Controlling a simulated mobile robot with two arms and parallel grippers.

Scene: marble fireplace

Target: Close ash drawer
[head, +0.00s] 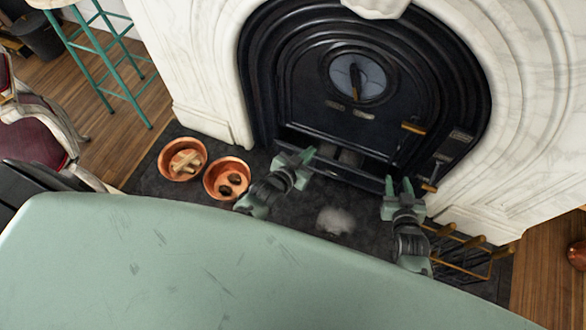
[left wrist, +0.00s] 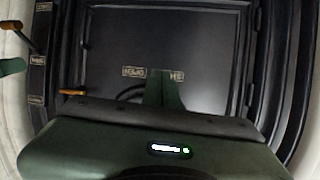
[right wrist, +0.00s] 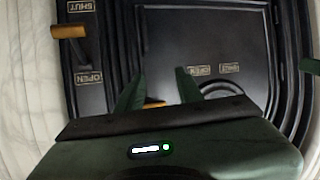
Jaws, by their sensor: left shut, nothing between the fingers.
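The ash drawer (head: 345,173) is low on the black stove front, below the round-dialled door (head: 330,110). Its dark front edge runs across between my grippers, and a dark gap with greyish shapes shows behind it, so it looks partly out; how far I cannot tell. My left gripper (head: 304,157) is shut and empty, near the drawer's left part; contact is unclear. In the left wrist view its fingers (left wrist: 165,90) are together before the door. My right gripper (head: 399,184) is open and empty near the drawer's right end. Its fingers (right wrist: 158,90) are apart in the right wrist view.
A grey ash heap (head: 335,220) lies on the dark hearth (head: 145,180). Two copper bowls, one with wood (head: 182,175) and one with dark lumps (head: 213,188), stand left. A fire-tool rack (head: 488,262) stands right. A lever (head: 431,184) sticks out near my right gripper.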

